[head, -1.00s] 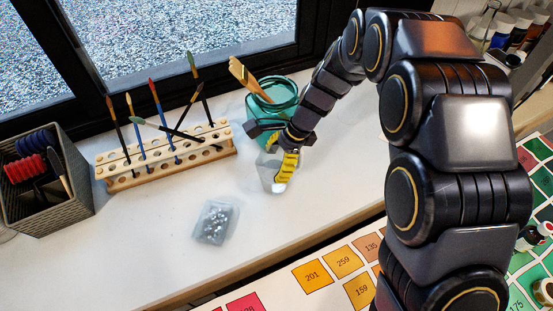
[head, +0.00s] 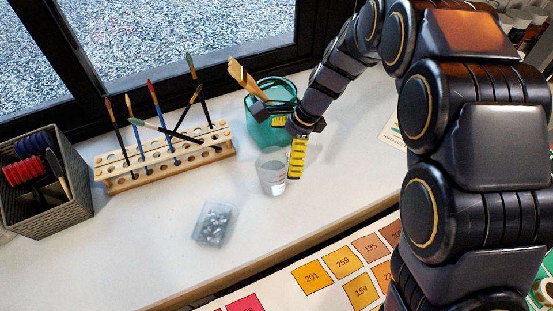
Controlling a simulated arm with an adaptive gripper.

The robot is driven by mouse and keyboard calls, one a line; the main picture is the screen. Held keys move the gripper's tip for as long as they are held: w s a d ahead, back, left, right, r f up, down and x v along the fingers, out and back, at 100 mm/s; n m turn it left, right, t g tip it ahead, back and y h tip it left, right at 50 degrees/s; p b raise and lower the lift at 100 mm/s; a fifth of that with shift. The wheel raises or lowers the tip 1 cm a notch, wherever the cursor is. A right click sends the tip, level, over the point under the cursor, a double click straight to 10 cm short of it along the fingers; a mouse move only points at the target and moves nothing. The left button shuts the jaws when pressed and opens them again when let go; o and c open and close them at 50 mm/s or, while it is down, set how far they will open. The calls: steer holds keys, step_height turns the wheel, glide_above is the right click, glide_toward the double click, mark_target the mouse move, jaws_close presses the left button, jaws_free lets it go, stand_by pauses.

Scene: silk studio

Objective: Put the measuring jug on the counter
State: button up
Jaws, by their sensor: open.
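The measuring jug (head: 271,173) is a small clear cup with faint red markings, standing upright on the white counter (head: 330,190). My gripper (head: 297,160), with yellow finger pads, is open and empty just to the right of the jug. Its fingers point down toward the counter. The jug and the gripper look apart, though the small gap is hard to judge.
A teal pot (head: 268,128) with brushes stands close behind the gripper. A wooden brush rack (head: 165,160) is to the left, and a grey basket (head: 50,190) is farther left. A clear box of small beads (head: 213,224) lies in front. Numbered colour cards (head: 312,277) lie beyond the counter's front edge.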

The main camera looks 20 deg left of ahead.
steer(key=v, duration=0.8)
steer(key=shift+d+r, duration=0.1)
steer(key=s+d+r+n+h, duration=0.1)
steer(key=s+d+n, duration=0.4)
steer(key=s+d, duration=0.5)
steer(key=s+d+r+n+h, duration=0.2)
steer(key=s+d+n, duration=0.4)
steer(key=s+d, duration=0.4)
steer(key=s+h, duration=0.1)
steer(key=s, duration=0.3)
steer(key=shift+s+r+t, duration=0.2)
steer(key=shift+s+t, duration=0.15)
steer(key=shift+t, duration=0.05)
